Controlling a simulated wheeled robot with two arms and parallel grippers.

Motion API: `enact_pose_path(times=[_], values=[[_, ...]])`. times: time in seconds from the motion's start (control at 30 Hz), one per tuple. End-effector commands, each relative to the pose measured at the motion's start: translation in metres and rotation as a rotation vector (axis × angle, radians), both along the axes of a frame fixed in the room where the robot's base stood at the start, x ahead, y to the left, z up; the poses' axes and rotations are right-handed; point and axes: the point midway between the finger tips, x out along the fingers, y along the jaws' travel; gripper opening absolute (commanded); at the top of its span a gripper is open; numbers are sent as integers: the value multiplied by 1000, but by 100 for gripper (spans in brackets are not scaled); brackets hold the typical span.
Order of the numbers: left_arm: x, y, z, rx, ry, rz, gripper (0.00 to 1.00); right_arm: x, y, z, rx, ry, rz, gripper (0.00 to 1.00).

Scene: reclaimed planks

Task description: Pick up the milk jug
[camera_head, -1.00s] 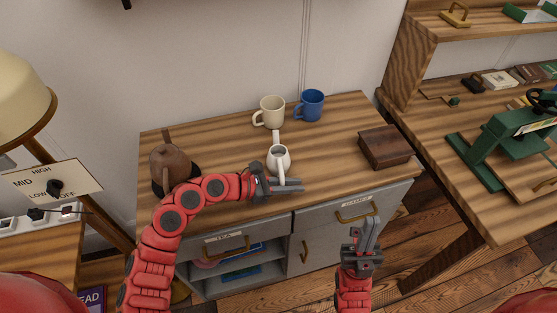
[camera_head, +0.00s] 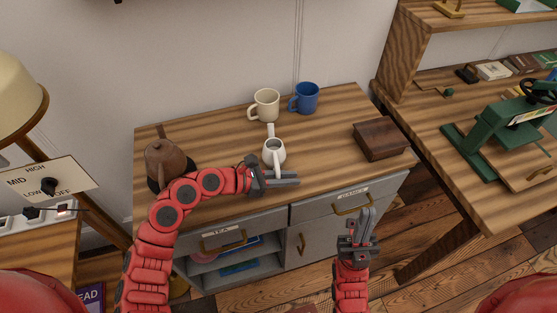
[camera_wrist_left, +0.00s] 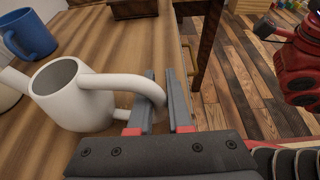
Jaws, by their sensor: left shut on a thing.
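The milk jug (camera_head: 274,153) is small and white, with a spout and a loop handle, and is near the middle of the wooden cabinet top. It looks upright; I cannot tell whether its base is touching the wood. My left gripper (camera_head: 285,179) is at the near side of the jug, shut on its handle. In the left wrist view the jug (camera_wrist_left: 72,98) is left of my left gripper (camera_wrist_left: 160,100), with the handle reaching between the fingers. My right gripper (camera_head: 359,226) is in front of the cabinet, apart from the jug; its finger gap is unclear.
A cream mug (camera_head: 266,104) and a blue mug (camera_head: 305,98) stand behind the jug. A brown teapot (camera_head: 165,160) is at the left, and a dark wooden box (camera_head: 381,139) at the right. Bare wood lies between the jug and the box.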

Motion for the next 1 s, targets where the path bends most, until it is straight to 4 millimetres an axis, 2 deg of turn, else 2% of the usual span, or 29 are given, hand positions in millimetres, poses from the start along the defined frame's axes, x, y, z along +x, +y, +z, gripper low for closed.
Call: enact_pose_path(times=[0.27, 0.43, 0.9, 1.0], values=[[1, 0, 11, 1, -3, 1, 0, 0, 0, -3, 0, 0, 0, 0], [1, 1, 36, 2, -6, 0, 0, 0, 0, -8, 0, 0, 0, 0], [-102, 33, 44, 2, 0, 4, 0, 0, 0, -14, 0, 0, 0, 0], [-122, 39, 54, -3, 6, 6, 0, 0, 0, 7, 0, 0, 0, 0]])
